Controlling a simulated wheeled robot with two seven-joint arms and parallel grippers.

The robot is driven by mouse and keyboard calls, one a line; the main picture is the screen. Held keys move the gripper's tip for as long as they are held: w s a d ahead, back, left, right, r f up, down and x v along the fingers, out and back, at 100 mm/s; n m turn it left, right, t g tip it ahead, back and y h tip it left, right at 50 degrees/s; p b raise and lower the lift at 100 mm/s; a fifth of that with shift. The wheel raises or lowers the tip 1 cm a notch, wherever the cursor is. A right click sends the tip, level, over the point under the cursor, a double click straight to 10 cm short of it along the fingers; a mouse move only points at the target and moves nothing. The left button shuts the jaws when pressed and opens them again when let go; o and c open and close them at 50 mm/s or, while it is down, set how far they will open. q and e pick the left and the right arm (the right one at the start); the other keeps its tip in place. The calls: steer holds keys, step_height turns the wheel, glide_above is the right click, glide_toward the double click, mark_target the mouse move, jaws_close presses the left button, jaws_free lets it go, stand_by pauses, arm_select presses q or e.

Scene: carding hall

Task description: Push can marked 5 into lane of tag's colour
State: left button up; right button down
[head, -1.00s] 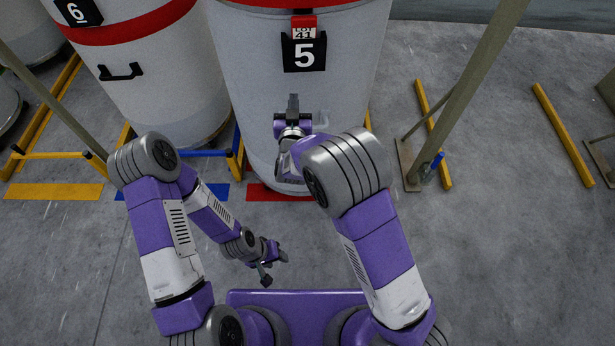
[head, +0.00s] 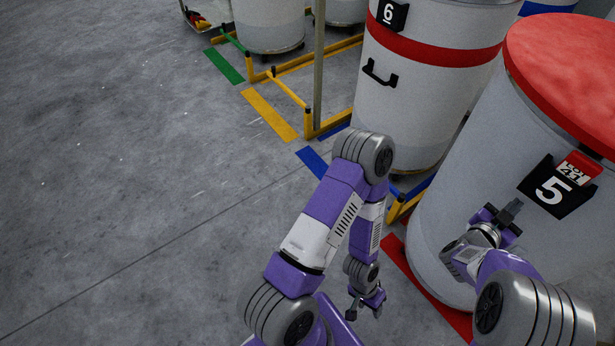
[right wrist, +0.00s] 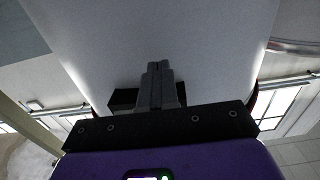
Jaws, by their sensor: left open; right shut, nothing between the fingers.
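The can marked 5 (head: 450,190) is a tall off-white drum with a red lid. Its black plate (head: 556,188) carries a white 5, with a small red tag (head: 580,168) above it. It stands upright at the right of the head view, its foot beside or partly over a red floor strip (head: 396,256). My right gripper (head: 514,207) is shut and empty, fingers toward the can's wall below the plate. In the right wrist view its fingers (right wrist: 157,75) point at the pale wall; I cannot tell whether they touch. My left gripper (head: 367,306) is open, low, left of the can.
The can marked 6 (head: 420,90), with a red band, stands behind the blue strip (head: 314,164). Yellow (head: 270,113) and green (head: 225,66) strips lie farther left, before lanes edged by low yellow rails (head: 335,126). A post (head: 318,70) rises there. Floor at left is clear.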

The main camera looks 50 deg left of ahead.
steer(key=shift+w, duration=0.1)
steer(key=w+a, duration=0.1)
steer(key=w, duration=1.1)
arm_select(q)
steer(key=shift+w, duration=0.1)
